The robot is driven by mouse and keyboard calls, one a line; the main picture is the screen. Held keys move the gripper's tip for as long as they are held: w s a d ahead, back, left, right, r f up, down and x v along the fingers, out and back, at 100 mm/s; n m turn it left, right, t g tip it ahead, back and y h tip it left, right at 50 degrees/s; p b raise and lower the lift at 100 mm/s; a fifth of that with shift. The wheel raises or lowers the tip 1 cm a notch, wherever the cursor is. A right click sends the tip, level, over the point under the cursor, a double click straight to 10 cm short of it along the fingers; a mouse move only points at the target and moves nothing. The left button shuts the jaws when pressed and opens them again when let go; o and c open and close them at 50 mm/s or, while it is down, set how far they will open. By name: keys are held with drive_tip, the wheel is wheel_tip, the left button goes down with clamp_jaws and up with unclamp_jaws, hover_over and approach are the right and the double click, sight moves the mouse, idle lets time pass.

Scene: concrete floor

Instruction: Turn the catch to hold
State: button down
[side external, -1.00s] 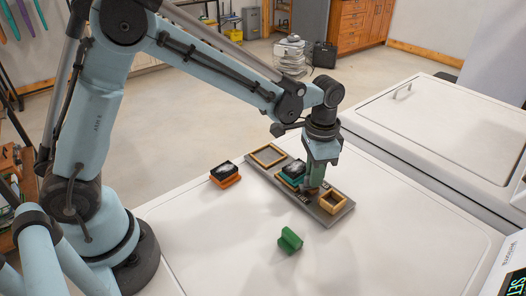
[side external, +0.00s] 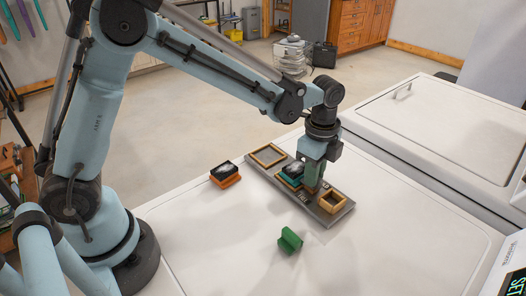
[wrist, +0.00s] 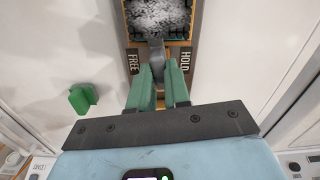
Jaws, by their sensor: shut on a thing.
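The catch (wrist: 157,62) is a small grey piece at the middle of the board, between a "FREE" label (wrist: 133,61) on the left and a "HOLD" label (wrist: 185,61) on the right in the wrist view. My gripper (wrist: 158,72) has its green fingers shut on the catch, which points roughly straight between the two labels. In the side view my gripper (side external: 313,185) stands upright over the grey board (side external: 335,209). A teal block with a dark speckled top (side external: 292,174) sits in the board beside the catch; the fingers hide most of the catch there.
An orange block with a dark top (side external: 225,174) lies left of the board. A green block (side external: 290,240) lies in front of it. Wooden frames (side external: 267,155) and (side external: 333,202) are at the board's ends. The white surface in front is mostly clear.

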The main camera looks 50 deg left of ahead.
drive_tip(key=shift+m, duration=0.8)
drive_tip(key=c, duration=1.1)
unclamp_jaws()
drive_tip(key=shift+r, duration=0.1)
wheel_tip(320, 180, up, 12)
drive_tip(key=shift+f, duration=0.1)
